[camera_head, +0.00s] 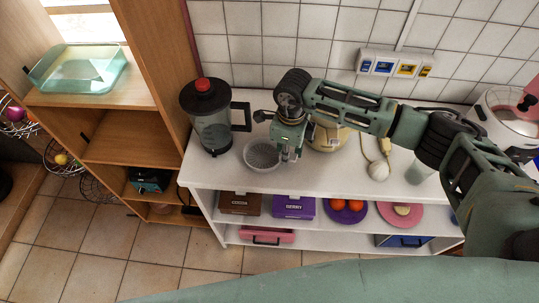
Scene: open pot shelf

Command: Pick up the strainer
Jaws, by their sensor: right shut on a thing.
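The strainer (261,156) is a small round, light grey bowl with a perforated bottom. It is at the front edge of the white shelf's top, right of the blender. My right arm reaches in from the right, and my right gripper (288,153) is at the strainer's right rim, pointing down. It is shut on the strainer's right side, and its fingers are small in the picture. I cannot tell whether the strainer touches the shelf top. My left gripper is not in view.
A blender (212,128) with a black lid stands left of the strainer. A yellowish container (328,138) is behind my right gripper. A white corded item (378,171) lies to the right. Lower shelves hold boxes (293,206) and plates (400,222). A wooden shelf (150,60) borders the left.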

